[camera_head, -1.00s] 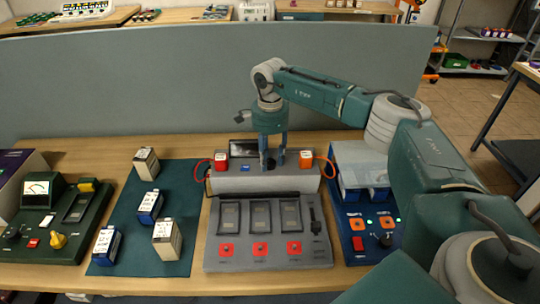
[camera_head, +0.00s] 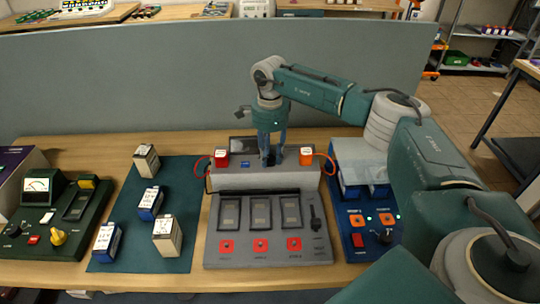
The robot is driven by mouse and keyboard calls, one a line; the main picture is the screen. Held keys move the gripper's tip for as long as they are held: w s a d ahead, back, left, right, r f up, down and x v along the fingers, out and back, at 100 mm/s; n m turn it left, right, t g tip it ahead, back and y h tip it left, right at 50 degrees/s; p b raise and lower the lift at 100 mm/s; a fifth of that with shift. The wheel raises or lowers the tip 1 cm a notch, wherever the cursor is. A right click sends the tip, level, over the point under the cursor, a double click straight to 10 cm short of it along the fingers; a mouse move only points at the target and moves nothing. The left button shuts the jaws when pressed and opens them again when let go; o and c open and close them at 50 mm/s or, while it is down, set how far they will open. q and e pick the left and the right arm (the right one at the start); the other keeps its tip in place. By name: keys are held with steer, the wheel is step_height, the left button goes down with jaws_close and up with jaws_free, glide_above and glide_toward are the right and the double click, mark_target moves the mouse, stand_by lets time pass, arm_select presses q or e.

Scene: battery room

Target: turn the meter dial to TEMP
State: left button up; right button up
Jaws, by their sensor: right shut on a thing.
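The grey meter unit (camera_head: 225,181) stands at the back middle of the table, with a dark screen at its rear. My right gripper (camera_head: 271,158) points down at its top, between the red clip (camera_head: 221,158) and the orange clip (camera_head: 306,156). Its fingers are shut on a small dark part there, which appears to be the dial. The fingers hide most of it, and I cannot read its markings or the position it points to. My left gripper is not in view.
A green gauge box (camera_head: 92,213) with a yellow knob stands at left. Several battery blocks stand on the dark mat (camera_head: 133,245). A grey three-bay charger (camera_head: 220,258) lies in front of the meter, and a blue unit (camera_head: 358,255) at right. A grey partition (camera_head: 120,85) rises behind.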

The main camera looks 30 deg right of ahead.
steer(key=m, duration=0.5)
steer(key=shift+r+b, duration=0.1)
steer(key=shift+b, duration=0.2)
steer(key=m, duration=0.6)
steer(key=shift+w+m, duration=0.1)
steer(key=shift+m, duration=0.3)
steer(key=m, duration=0.4)
steer(key=shift+d, duration=0.1)
steer(key=shift+r+m, duration=0.1)
steer(key=shift+m, duration=2.3)
steer(key=o, duration=0.9)
steer(key=shift+c, duration=0.2)
